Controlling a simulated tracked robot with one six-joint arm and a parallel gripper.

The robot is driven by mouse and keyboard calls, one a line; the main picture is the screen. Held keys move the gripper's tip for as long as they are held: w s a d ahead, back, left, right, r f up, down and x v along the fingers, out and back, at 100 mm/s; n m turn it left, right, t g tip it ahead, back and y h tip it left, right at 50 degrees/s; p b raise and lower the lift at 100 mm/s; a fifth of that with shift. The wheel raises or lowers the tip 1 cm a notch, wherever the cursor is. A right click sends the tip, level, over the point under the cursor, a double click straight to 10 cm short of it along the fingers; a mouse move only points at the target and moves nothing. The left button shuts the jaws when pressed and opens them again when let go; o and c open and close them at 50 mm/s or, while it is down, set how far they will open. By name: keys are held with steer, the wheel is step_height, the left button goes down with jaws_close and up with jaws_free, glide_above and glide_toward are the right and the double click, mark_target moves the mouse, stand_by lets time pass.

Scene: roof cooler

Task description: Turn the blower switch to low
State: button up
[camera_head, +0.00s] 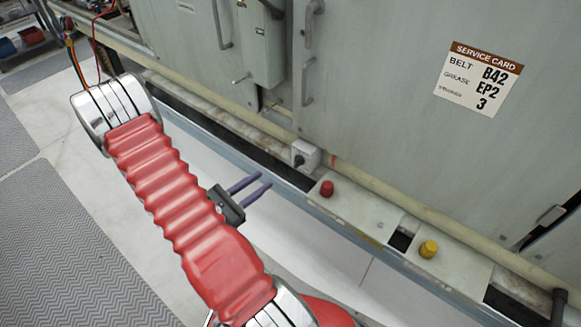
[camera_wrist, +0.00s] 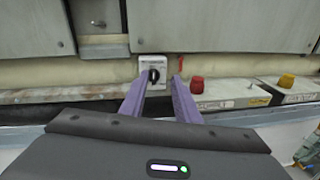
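The blower switch (camera_wrist: 154,76) is a black rotary knob on a small white box, low on the cooler's side. In the wrist view it shows between and beyond my fingertips. In the head view the white switch box (camera_head: 305,155) sits above the ledge, with its dark knob facing left. My gripper (camera_head: 252,184) has two purple fingers, apart with nothing between them. In the wrist view the gripper (camera_wrist: 158,90) points toward the knob, with its left fingertip close to the box in the picture. The fingers appear short of the switch. The markings around the knob are too small to read.
A red button (camera_head: 327,188) and a yellow button (camera_head: 428,249) stand on the ledge right of the switch. A pale pipe (camera_head: 380,190) runs along the cooler's base. A service card (camera_head: 478,77) is on the panel. Grey mats (camera_head: 70,240) lie on the floor at left.

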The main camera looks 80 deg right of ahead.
mark_target(295, 163)
steer(key=f+n, duration=0.1)
steer(key=d+f+n+t+h, duration=0.1)
steer(key=f, duration=0.1)
steer(key=s+f+n+t, duration=0.1)
steer(key=f, duration=0.1)
steer(key=shift+d+f+h, duration=0.25)
steer(key=shift+h, duration=0.05)
steer(key=shift+d, duration=0.1)
steer(key=shift+x, duration=6.85)
steer(key=shift+s, duration=0.1)
jaws_close()
steer(key=shift+a, duration=0.2)
